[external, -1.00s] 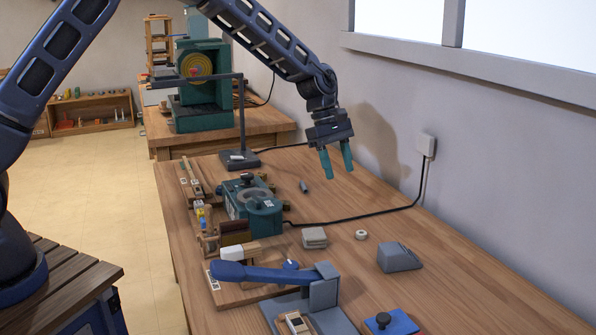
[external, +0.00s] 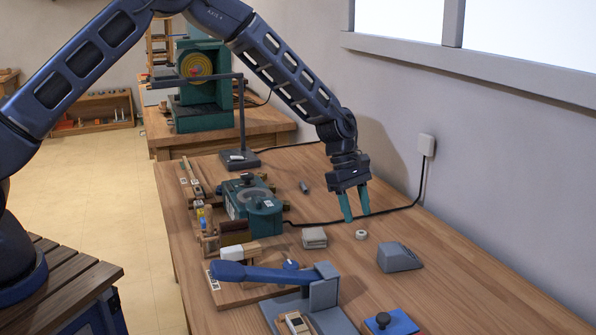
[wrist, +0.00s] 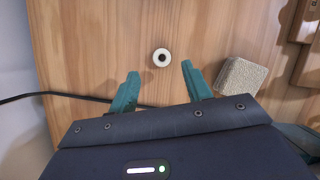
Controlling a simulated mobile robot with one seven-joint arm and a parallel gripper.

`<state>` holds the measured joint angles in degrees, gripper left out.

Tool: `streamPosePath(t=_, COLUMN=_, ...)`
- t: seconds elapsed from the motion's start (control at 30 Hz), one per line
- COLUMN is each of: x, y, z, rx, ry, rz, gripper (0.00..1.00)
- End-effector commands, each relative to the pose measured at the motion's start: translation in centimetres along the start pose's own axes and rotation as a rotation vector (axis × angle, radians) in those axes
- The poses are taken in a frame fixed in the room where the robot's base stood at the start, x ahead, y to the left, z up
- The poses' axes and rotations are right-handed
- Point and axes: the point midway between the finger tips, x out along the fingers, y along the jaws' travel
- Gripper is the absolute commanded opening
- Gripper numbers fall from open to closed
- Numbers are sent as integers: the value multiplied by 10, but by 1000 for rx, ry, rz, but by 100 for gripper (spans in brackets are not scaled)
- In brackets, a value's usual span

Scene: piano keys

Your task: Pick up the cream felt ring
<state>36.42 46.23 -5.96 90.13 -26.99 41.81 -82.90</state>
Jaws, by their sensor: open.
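The cream felt ring (external: 361,235) lies flat on the wooden table, between a grey-beige block and a grey wedge-shaped object. In the wrist view the ring (wrist: 162,57) is small and round with a dark centre, lying ahead of the fingertips and about midway between them. My gripper (external: 356,219) points down with its two teal fingers apart. Its fingertips show just above the ring in the external view. In the wrist view my gripper (wrist: 160,68) is open with nothing between the fingers.
A grey-beige block (external: 314,238) lies left of the ring; it also shows in the wrist view (wrist: 240,79). A grey wedge-shaped object (external: 399,258) sits to the right. A black cable (external: 325,222) runs across the table behind the ring. A blue-handled lever device (external: 270,274) stands nearer the camera.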

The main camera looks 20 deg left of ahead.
Motion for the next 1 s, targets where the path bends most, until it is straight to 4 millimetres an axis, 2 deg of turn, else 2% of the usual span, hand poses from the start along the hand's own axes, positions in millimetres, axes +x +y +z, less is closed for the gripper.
streamPosePath(t=0.3, x=41, y=-3, z=-1, rx=0, ry=0, rz=-1, gripper=49)
streamPosePath(t=0.53, x=43, y=-3, z=-1, rx=0, ry=0, rz=0, gripper=49)
streamPosePath(t=0.57, x=43, y=-3, z=-1, rx=0, ry=0, rz=0, gripper=47)
streamPosePath(t=0.8, x=43, y=-3, z=-1, rx=0, ry=0, rz=0, gripper=2)
streamPosePath(t=1.0, x=43, y=-3, z=-1, rx=0, ry=0, rz=0, gripper=1)
